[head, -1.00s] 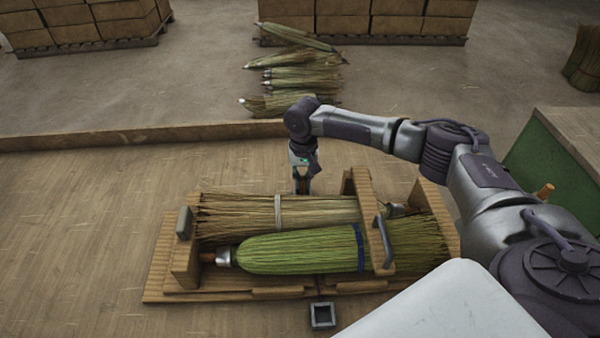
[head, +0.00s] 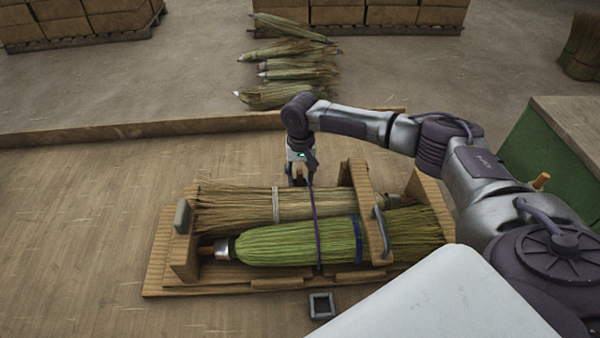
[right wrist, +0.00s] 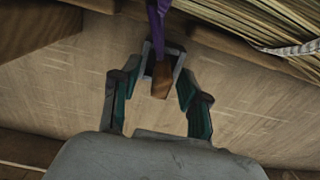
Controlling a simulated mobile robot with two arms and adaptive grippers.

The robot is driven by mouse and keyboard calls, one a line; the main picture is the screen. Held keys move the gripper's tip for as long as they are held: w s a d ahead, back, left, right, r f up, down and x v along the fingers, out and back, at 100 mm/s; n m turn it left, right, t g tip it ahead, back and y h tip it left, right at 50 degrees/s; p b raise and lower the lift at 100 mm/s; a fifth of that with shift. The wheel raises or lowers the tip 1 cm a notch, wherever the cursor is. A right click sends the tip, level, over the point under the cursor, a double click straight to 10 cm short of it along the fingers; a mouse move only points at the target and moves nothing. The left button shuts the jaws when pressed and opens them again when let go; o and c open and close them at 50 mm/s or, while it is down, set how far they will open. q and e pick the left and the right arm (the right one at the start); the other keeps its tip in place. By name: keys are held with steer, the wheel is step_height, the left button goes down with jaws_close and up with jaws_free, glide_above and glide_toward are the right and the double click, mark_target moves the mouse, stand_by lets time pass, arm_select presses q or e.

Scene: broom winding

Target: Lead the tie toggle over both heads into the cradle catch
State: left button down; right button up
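The tie, a thin purple strap (head: 318,240), runs from the cradle's front edge up across the green broom head (head: 295,243) and the straw-coloured head behind it (head: 235,208). Both heads lie side by side in the wooden cradle (head: 157,262). My right gripper (head: 298,178) is just behind the straw-coloured head. A grey square frame (head: 320,294) lies at the cradle's front. I cannot tell which part is the catch. My left gripper is not in view.
A wooden upright with a grey handle (head: 381,232) stands at the cradle's right. A grey pad (head: 182,215) sits at its left end. A low wooden ledge (head: 140,131) runs behind. Floor left of the cradle is clear. Several brooms (head: 290,70) lie farther back.

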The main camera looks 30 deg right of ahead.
mark_target(301, 171)
step_height(301, 171, up, 12)
stand_by(0.6)
